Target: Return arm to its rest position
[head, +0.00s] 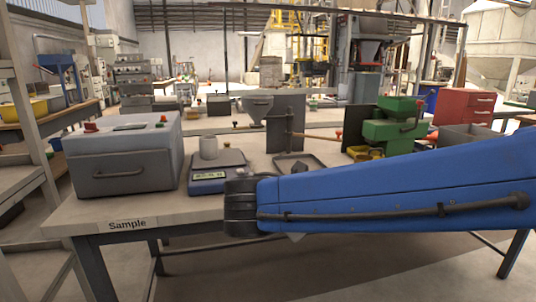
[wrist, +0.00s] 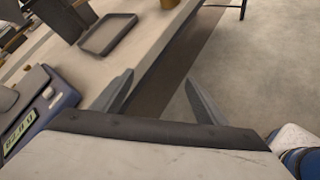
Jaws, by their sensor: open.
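My arm is blue and reaches across the head view from the right, in front of the sample table (head: 75,218). My gripper's fingers are hidden behind the arm in the head view. In the wrist view my gripper (wrist: 157,93) shows two grey fingers spread wide apart with nothing between them. It is beside the table's front edge, with the floor below.
A blue scale (head: 207,180) carries a light cup (head: 209,148). It stands between a grey box with a handle (head: 125,160) and a shallow dark tray (head: 300,163). A green machine (head: 392,125) stands to the right. The floor (wrist: 265,75) before the table is clear.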

